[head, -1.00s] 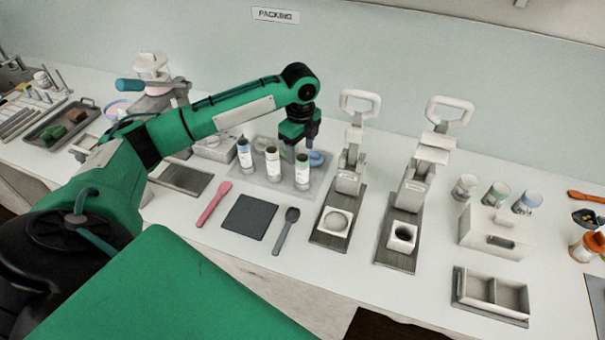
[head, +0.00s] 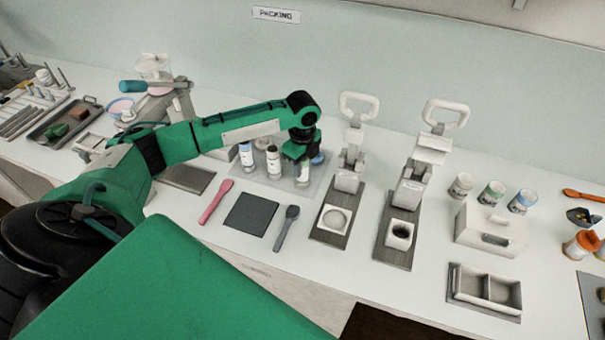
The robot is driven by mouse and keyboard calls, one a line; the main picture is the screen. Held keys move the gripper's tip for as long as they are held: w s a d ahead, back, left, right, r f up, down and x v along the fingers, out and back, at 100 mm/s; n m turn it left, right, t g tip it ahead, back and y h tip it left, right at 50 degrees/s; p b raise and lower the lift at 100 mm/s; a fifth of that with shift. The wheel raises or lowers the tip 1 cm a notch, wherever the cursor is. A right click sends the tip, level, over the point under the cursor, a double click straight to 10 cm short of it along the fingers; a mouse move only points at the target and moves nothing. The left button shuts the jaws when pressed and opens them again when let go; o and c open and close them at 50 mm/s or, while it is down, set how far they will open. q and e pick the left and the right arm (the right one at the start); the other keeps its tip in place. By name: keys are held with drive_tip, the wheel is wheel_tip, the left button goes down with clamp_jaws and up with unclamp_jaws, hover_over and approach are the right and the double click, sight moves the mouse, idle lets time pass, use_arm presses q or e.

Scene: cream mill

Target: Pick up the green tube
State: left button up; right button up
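The green tube (head: 302,175) stands upright at the right end of a short row of tubes on a pale tray (head: 265,177). My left gripper (head: 301,158) points down over it and hides its upper part, including its green-marked top. Only the tube's pale lower part shows below the gripper. The fingers are at the tube's upper end, but I cannot tell whether they touch it or how far they are closed. My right gripper is out of view.
A blue-topped tube (head: 246,155) and a dark-topped tube (head: 273,162) stand just left. Another blue item (head: 318,158) lies close behind the gripper. A lever press (head: 349,165) stands to the right. A pink spatula (head: 216,201) and dark mat (head: 251,213) lie in front.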

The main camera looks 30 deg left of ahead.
use_arm(q)
drive_tip(key=c, duration=0.4)
drive_tip(key=shift+o, duration=0.3)
drive_tip(key=shift+r, duration=0.15)
drive_tip(key=shift+r, duration=0.25)
wheel_tip(320, 180, up, 19)
drive_tip(key=b, duration=0.4)
drive_tip(key=shift+r, duration=0.15)
